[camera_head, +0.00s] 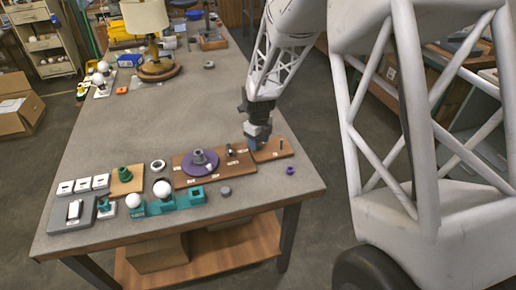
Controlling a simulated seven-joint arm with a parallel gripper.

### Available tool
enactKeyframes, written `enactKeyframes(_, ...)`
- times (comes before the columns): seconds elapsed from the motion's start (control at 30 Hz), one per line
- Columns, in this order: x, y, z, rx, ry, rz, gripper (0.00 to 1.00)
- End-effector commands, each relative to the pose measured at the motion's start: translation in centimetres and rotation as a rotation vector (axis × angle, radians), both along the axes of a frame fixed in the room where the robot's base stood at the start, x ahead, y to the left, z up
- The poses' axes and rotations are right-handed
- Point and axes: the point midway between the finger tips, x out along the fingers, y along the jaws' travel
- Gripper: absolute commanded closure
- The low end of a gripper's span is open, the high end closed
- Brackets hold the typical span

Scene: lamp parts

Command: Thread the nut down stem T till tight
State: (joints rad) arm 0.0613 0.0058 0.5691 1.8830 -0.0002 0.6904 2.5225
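My gripper (254,142) points down at the left part of a small brown board (272,155) near the table's right edge. The fingertips are small and dark here, and I cannot tell whether they are open or hold anything. A thin upright pin (281,144) stands on this board to the right of the gripper. I cannot read the labels, so I cannot tell which stem is T. A small purple ring-like part (290,170) lies on the table in front of the board; it may be a nut, but it is too small to tell.
A larger brown board (218,176) to the left carries a purple disc (186,169) with a grey upright part. A teal holder (178,205) with white bulbs stands in front. A grey cylinder (225,191) lies nearby. A lamp (150,30) stands at the back; the middle table is clear.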

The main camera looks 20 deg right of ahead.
Motion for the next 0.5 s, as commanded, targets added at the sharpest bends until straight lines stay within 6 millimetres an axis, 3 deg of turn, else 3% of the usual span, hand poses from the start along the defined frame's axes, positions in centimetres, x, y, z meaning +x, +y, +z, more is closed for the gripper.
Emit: enactKeyframes(0.5, 0.23, 0.00, 0.93, 0.000, -0.006, 0.001, 0.43)
